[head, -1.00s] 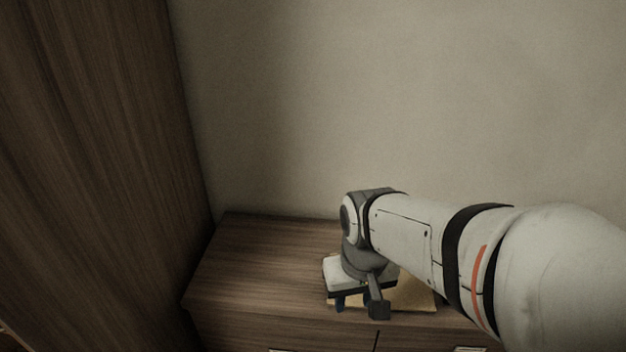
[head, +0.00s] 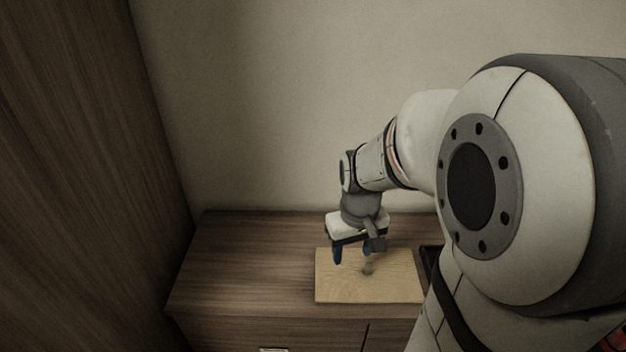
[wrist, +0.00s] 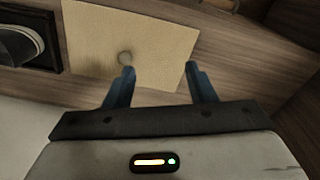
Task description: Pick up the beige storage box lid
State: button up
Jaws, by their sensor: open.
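My gripper (head: 354,258) is above the back part of the lid, pointing down. Its two blue fingers stand apart in the wrist view (wrist: 160,72), with nothing between them. The gap between fingertips and lid is hard to judge.
The cabinet top (head: 250,260) is bare to the left of the lid. A dark tray-like object (head: 429,262) lies right of the lid, partly hidden by my arm; in the wrist view a dark-framed object (wrist: 30,45) holds something round. A tall wooden panel (head: 80,170) stands left, a wall behind.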

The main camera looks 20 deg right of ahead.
jog(key=p, duration=0.1)
send_over(368, 267)
notch_tip(368, 267, down, 5)
jog(key=f, duration=0.3)
jog(key=shift+w+d+f+n+g+b, duration=0.15)
jog(key=shift+w+d+n+g+b, duration=0.15)
jog(key=shift+w+d+b, duration=0.1)
jog(key=f+b, duration=0.2)
jog(key=f, duration=0.1)
jog(key=f+b, duration=0.1)
jog(key=f, duration=0.1)
jog(key=shift+s+a+f, duration=0.2)
jog(key=shift+s+a, duration=0.1)
jog(key=shift+a, duration=0.05)
jog(key=shift+r, duration=0.1)
jog(key=shift+c, duration=0.5)
jog(key=c, duration=1)
